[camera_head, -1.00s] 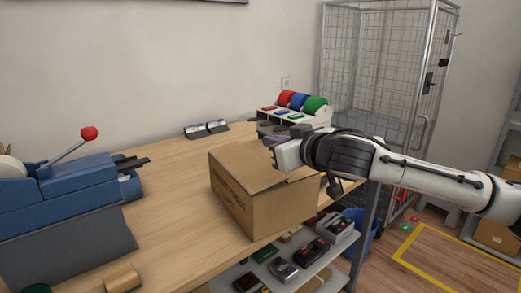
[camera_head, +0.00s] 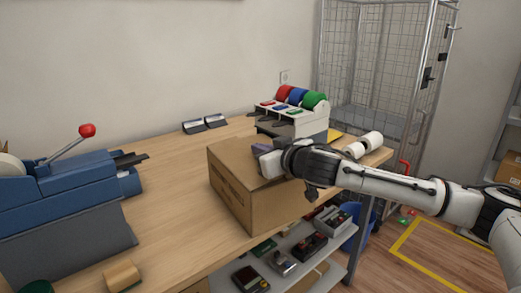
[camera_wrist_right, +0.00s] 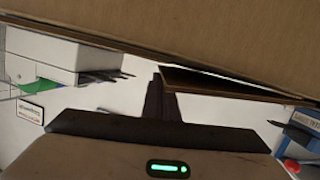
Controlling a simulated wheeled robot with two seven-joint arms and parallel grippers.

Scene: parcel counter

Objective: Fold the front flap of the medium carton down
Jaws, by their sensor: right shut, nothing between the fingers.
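The medium carton (camera_head: 232,192) is a brown cardboard box with dark print on its left side, standing on the wooden counter near its front edge. My right gripper (camera_head: 260,149) is at the top of the carton, toward its far right side, shut and empty. The gripper and forearm hide part of the carton's top, so I cannot tell exactly how each flap lies. In the right wrist view, a broad brown cardboard panel (camera_wrist_right: 210,35) crosses the top, and a dark-edged cardboard piece (camera_wrist_right: 215,83) lies just right of the dark fingers (camera_wrist_right: 157,95). My left gripper is not in view.
A dispenser with red, blue and green rolls (camera_head: 300,105) stands behind the carton. White rolls (camera_head: 364,145) lie right of it. A blue machine with a red-knobbed lever (camera_head: 65,190) is at left. The counter (camera_head: 165,190) between is clear. Shelf devices (camera_head: 307,247) sit below.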

